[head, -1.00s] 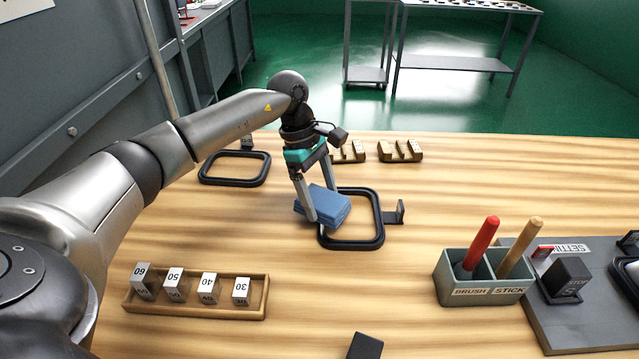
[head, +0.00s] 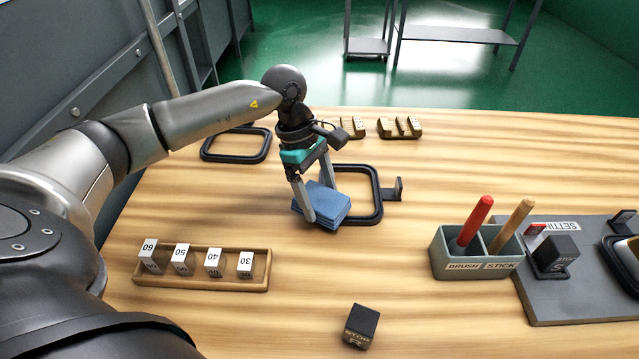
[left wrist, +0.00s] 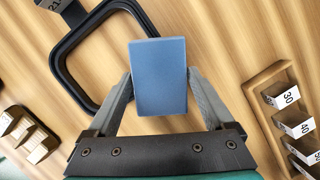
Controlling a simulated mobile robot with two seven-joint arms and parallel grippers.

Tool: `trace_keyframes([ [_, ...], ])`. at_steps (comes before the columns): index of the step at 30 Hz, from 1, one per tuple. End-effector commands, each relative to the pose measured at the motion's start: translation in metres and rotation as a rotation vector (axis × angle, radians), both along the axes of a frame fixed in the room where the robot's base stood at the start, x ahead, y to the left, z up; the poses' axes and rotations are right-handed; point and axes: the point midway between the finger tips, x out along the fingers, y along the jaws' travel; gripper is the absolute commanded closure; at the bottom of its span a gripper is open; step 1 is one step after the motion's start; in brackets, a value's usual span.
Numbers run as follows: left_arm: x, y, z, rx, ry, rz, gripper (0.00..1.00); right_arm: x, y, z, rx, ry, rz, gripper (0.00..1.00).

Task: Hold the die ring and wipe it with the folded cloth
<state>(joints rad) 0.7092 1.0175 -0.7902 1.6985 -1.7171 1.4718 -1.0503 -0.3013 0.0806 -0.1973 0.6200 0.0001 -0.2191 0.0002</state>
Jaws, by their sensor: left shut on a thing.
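A black rounded-square ring (head: 377,196) lies on the wooden table with a small upright tag (head: 393,190) at its right side. It also shows at the upper left of the left wrist view (left wrist: 61,62). My left gripper (head: 320,200) is shut on the blue folded cloth (head: 327,208), a finger on either side. The cloth (left wrist: 160,77) covers the ring's near-left corner in the head view. Whether it touches the ring or hangs above it, I cannot tell. My right gripper is not in view.
Another black ring (head: 206,147) lies at the far left. A wooden rack (head: 200,281) of numbered blocks is at the near left, a black stop block (head: 361,326) at the near middle. A grey brush-and-stick holder (head: 440,262) and a grey board (head: 570,306) stand at the right.

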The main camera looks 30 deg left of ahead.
Motion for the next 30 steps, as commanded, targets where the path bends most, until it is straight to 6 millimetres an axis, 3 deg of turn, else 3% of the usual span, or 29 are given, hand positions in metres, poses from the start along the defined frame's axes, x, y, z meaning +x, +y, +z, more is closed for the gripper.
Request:
trace_keyframes([
  [16,-0.009,-0.006,0.001,0.0,-0.001,0.0,0.58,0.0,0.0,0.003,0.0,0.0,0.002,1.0],
  [30,-0.008,-0.005,0.046,0.0,-0.003,0.001,0.58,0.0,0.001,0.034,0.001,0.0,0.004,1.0],
])
